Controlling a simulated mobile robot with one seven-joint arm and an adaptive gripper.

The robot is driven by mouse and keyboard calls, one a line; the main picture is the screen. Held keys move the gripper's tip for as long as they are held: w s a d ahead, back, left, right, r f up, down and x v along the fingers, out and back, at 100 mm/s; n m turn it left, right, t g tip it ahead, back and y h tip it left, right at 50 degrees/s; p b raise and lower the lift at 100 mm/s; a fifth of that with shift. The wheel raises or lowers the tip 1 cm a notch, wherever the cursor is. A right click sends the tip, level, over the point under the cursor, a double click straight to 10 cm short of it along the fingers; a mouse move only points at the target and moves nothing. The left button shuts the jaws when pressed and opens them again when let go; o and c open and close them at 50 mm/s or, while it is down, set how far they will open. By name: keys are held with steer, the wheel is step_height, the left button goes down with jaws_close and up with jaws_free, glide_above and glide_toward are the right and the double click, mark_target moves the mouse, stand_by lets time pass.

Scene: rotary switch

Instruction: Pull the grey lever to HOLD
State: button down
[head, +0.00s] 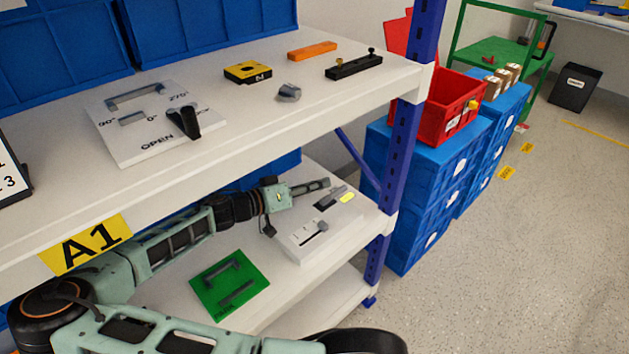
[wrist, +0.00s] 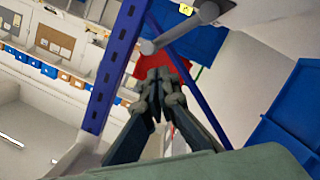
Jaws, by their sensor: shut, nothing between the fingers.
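A white box (head: 291,247) sits on the middle shelf. My gripper (head: 325,184) is shut and empty, just above the far part of the box. In the wrist view the fingers (wrist: 158,82) come together, and a grey bar with a rounded end (wrist: 172,36) lies beyond and above the tips, apart from them in the picture. Which lever is HOLD's cannot be read.
The top shelf (head: 245,105) overhangs my arm and holds a white dial panel (head: 150,150) with a black knob. A blue post (head: 400,130) stands right of the box. A green plate (head: 215,290) with grey bars lies nearer on the middle shelf.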

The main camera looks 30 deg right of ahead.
steer(key=shift+s+d+f+m, duration=0.1)
steer(key=shift+s+f+m, duration=0.15)
steer(key=shift+s+m, duration=0.55)
steer(key=shift+s+b, duration=0.1)
steer(key=shift+b, duration=0.2)
